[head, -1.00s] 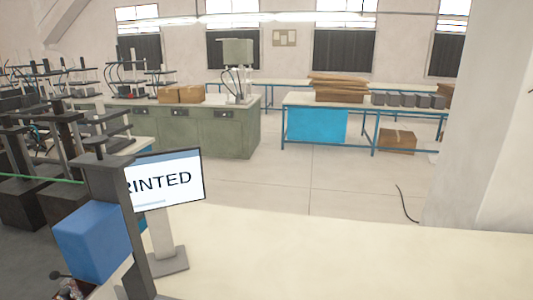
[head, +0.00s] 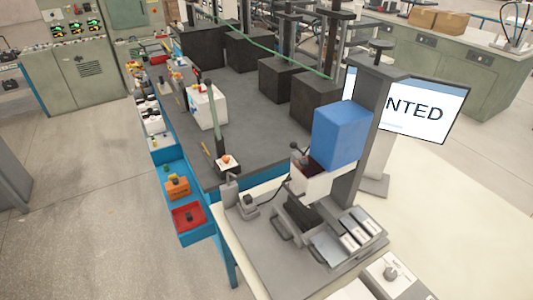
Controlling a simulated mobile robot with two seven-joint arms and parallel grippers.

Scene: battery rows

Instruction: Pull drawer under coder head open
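The coder head looks like the blue box (head: 341,135) on a dark grey column (head: 372,120), right of the middle in the head view. A white box-like part (head: 322,182) with a dark red and black opening sits just below the blue box. Below that, a dark block (head: 300,214) and a grey handle-like bar (head: 282,233) sit on a grey base plate (head: 270,262). I cannot tell which of these parts is the drawer or whether it is open. Neither of my grippers is in view.
A grey tray-like fixture (head: 327,250) with pale pieces sits beside the dark block. A screen (head: 428,112) reading "NTED" stands behind the column. A dark workbench (head: 245,155) with blue side bins lies to the left. Open floor (head: 95,200) is at the far left.

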